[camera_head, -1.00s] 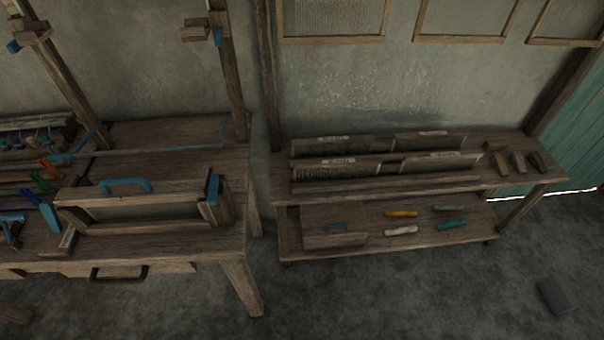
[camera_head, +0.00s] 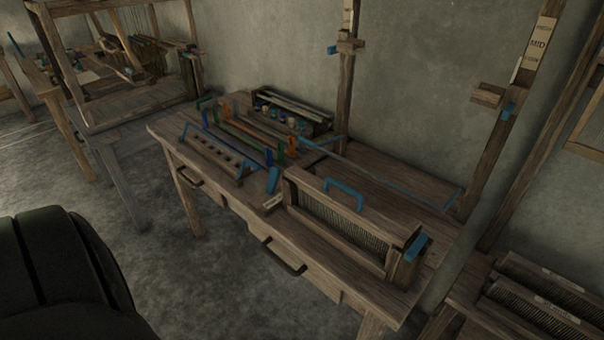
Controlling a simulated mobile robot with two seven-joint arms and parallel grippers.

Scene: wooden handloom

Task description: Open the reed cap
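A wooden frame with a reed (camera_head: 345,226) of fine upright teeth stands on the right part of the wooden workbench (camera_head: 405,183). A wooden cap bar (camera_head: 316,197) with a blue handle (camera_head: 344,194) runs along its top. A blue piece (camera_head: 416,247) sits at the right end of the frame, on its end post. Whether the cap is latched cannot be told. Neither of my grippers is in view. A dark rounded part, probably of my own arm, fills the bottom left corner.
Blue-handled rack (camera_head: 218,155), coloured pieces (camera_head: 292,147) and a spool tray (camera_head: 291,111) crowd the bench left of the frame. Wooden uprights (camera_head: 494,130) rise behind it. A loom (camera_head: 135,60) stands far left, and a shelf with reeds (camera_head: 540,295) at right. Floor in front is open.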

